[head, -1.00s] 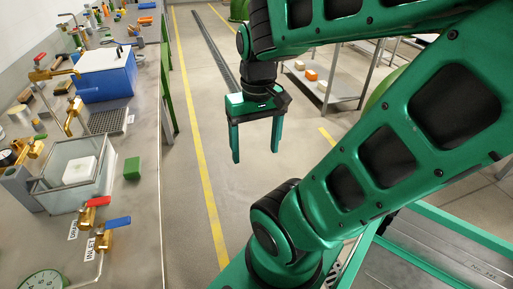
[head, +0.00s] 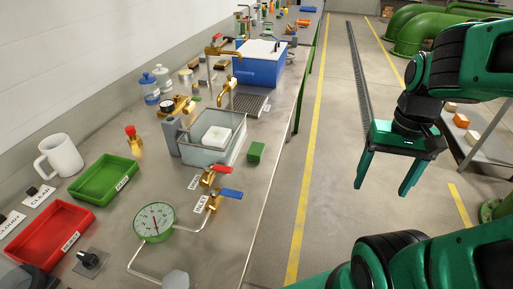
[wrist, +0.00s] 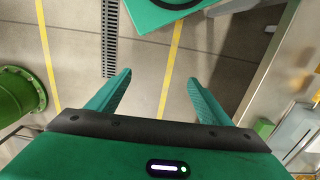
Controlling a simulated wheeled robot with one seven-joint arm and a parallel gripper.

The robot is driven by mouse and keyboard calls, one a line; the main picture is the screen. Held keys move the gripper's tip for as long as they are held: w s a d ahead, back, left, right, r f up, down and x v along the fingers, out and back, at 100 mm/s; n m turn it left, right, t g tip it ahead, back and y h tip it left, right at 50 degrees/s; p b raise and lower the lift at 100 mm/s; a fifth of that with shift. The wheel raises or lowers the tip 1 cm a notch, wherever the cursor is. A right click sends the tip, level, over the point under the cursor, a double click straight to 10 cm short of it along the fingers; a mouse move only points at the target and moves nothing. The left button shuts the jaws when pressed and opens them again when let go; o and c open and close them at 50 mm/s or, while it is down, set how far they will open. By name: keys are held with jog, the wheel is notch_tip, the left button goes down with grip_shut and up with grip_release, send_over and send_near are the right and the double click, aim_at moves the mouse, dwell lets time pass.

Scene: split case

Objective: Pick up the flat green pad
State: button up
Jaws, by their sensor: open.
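The flat green pad (head: 256,152) lies on the grey metal counter (head: 262,192), right of the clear tank, near the counter's right edge. It looks like a small green block. In the wrist view, a small green piece at the right edge (wrist: 264,128) may be the same pad. My gripper (head: 381,190) is open and empty, in the air over the floor, right of the counter and well apart from the pad. Its spread fingers also show in the wrist view (wrist: 158,78), with only floor between them.
The clear tank (head: 236,152) with a white block (head: 216,138) stands beside the pad. Brass valves with red (head: 221,168) and blue (head: 231,194) handles stand in front of it. A green-rimmed gauge (head: 154,222), green tray (head: 106,178) and red tray (head: 48,236) lie nearer. A blue box (head: 258,70) stands behind.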

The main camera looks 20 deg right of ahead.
dwell(0.4)
jog(key=shift+o, duration=0.6)
jog(key=shift+s, duration=0.1)
jog(key=n+t+y, duration=0.3)
jog(key=n+y, duration=0.1)
jog(key=n, duration=1.4)
send_near(257, 148)
jog(key=x, duration=0.3)
jog(key=shift+a+f, duration=0.1)
jog(key=shift+a, duration=0.3)
jog(key=shift+d+x, duration=0.15)
jog(key=shift+x, duration=1.2)
jog(key=shift+d+x, duration=0.15)
jog(key=shift+x, duration=1.2)
jog(key=shift+f, duration=0.1)
jog(key=c, duration=1.2)
jog(key=shift+c, duration=0.2)
